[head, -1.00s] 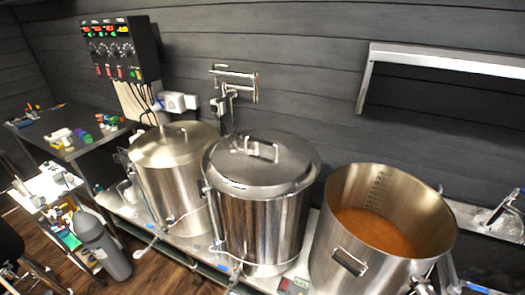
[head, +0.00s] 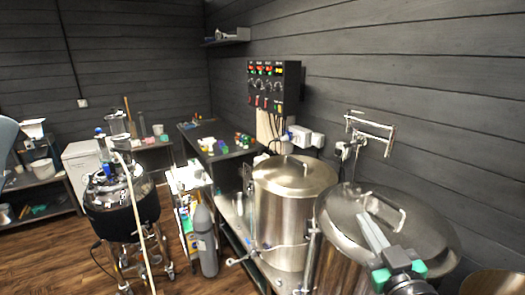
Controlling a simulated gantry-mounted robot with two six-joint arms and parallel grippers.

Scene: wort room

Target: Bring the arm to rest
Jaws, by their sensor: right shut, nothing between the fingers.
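My right gripper (head: 364,222) shows at the lower right of the head view, its grey fingers together and empty, with green parts behind them. In the picture it overlaps the lid of the nearer steel kettle (head: 338,216); I cannot tell how far above the lid it is. My left gripper is not in view.
A second lidded kettle (head: 282,218) stands left of the nearer one. A control box (head: 273,86) and a pipe fitting (head: 370,130) are on the wall.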

